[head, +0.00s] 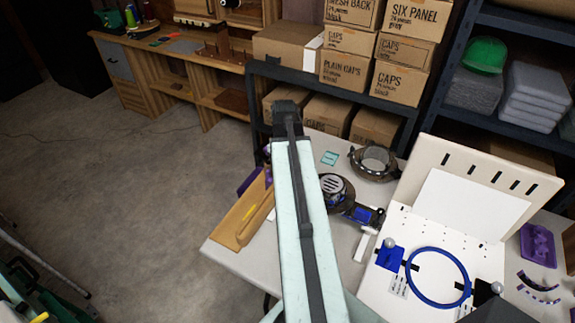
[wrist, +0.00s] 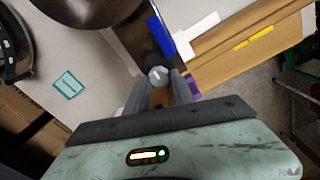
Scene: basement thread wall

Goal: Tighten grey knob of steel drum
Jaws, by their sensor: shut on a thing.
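A round steel drum (head: 333,187) with a dark rim lies on the white table, just right of my arm in the head view. In the wrist view its curved dark metal side (wrist: 88,10) fills the upper left and is cut off by the frame. The grey knob (wrist: 158,75) shows in the wrist view between the fingertips of my gripper (wrist: 160,82), which is shut on it. A dark part lies just beyond the knob. In the head view my arm hides the gripper and the knob.
A second round dark-rimmed piece (head: 375,160) and a teal card (head: 330,158) lie nearby. A wooden board (head: 225,230) lies left of my arm. A blue hoop (head: 438,277) and a white board fill the right. Boxes (head: 400,80) stand on the shelf behind.

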